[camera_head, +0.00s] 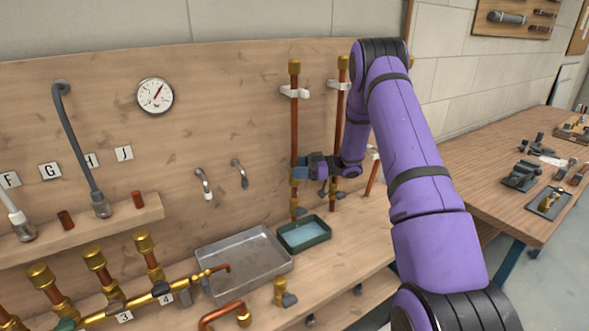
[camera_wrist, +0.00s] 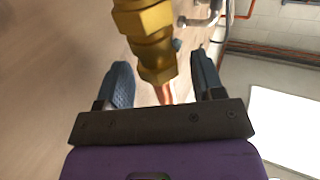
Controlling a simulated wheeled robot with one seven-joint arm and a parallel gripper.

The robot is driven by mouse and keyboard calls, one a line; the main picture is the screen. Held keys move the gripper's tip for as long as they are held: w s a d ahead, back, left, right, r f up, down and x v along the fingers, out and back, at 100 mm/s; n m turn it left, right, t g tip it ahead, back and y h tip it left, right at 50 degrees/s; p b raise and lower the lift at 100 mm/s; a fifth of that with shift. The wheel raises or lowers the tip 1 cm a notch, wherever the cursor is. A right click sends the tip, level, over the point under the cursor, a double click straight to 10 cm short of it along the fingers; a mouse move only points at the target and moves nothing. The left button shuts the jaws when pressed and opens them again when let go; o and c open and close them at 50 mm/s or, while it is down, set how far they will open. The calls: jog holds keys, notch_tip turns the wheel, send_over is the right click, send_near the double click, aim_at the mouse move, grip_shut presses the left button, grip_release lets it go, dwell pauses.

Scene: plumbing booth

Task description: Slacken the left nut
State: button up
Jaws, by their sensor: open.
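My gripper (camera_head: 299,172) is at the left vertical copper pipe (camera_head: 295,130) on the wooden back board. In the wrist view my gripper (camera_wrist: 162,82) is open, with one blue-grey finger on each side. A brass hex fitting (camera_wrist: 145,20) comes in from the top, and a smaller brass nut (camera_wrist: 157,66) shows between the fingers, with a gap on both sides. Copper pipe (camera_wrist: 165,94) runs on from the nut. In the head view, brass (camera_head: 295,184) shows just below my fingers; the nut itself is partly hidden by my gripper.
A second copper pipe (camera_head: 342,110) stands close to the right, partly behind my arm. Below are a green tray (camera_head: 325,236), a grey metal tray (camera_head: 284,262) and a brass valve (camera_head: 280,289). A pressure gauge (camera_head: 155,96) hangs on the board to the left.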

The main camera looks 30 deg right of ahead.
jog(key=v, duration=0.9)
jog(key=shift+s+d, duration=0.2)
jog(key=shift+d, duration=0.15)
